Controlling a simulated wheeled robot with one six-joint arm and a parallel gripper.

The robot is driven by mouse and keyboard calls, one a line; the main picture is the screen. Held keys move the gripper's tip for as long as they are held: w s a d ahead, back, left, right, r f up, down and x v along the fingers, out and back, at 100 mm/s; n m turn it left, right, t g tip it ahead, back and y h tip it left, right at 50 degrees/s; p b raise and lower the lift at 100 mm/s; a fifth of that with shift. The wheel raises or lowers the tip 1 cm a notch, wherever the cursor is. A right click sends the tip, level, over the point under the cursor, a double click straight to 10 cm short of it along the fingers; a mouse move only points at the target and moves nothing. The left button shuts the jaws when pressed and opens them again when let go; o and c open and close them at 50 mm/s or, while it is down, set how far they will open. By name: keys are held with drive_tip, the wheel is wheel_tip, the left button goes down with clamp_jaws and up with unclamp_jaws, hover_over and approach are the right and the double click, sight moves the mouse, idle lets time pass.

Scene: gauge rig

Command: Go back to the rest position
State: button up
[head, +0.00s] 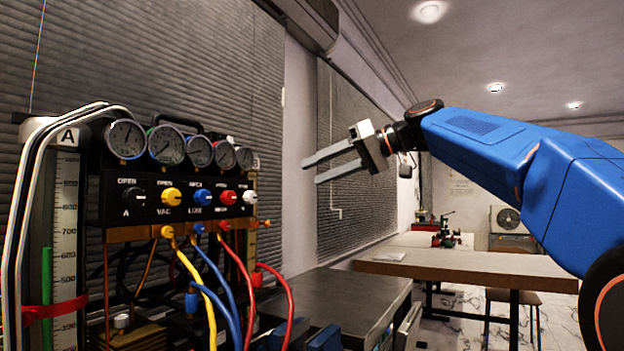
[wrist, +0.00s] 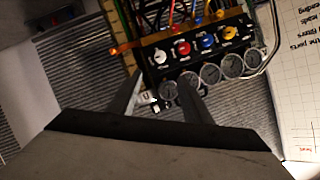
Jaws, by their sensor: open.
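My gripper (head: 312,170) is raised in the air in the head view, its two fingers pointing left and held apart with nothing between them. My blue arm reaches in from the right. The gauge rig's black panel (head: 180,197) stands at the left, apart from the fingers. It has a row of round gauges (head: 166,145) on top and black, yellow, blue, red and white knobs on its front. In the wrist view, the finger tips (wrist: 160,92) overlap the rotated picture of the panel (wrist: 205,45). The distance between fingers and panel is hard to judge there.
Yellow, blue and red hoses (head: 240,275) hang below the panel. A scaled column (head: 66,230) with bent metal tubes stands at far left. A dark bench top (head: 335,295) lies below my gripper. A wooden table (head: 470,264) stands behind. The air around my gripper is clear.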

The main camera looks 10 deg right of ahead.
drive_tip(key=s+d+f+m+h, duration=0.2)
drive_tip(key=s+d+f+h, duration=0.2)
drive_tip(key=s+f, duration=0.6)
drive_tip(key=s+d+f+m+g+h, duration=0.1)
drive_tip(key=s+d+f+h, duration=0.3)
drive_tip(key=f, duration=2.3)
drive_tip(key=s+d+f+m+h, duration=0.3)
drive_tip(key=s+d+f, duration=0.6)
drive_tip(key=s+f, duration=0.9)
drive_tip(key=shift+s+f+m+g+h, duration=0.25)
drive_tip(key=shift+f+m+g+h, duration=0.05)
drive_tip(key=shift+f+h, duration=0.4)
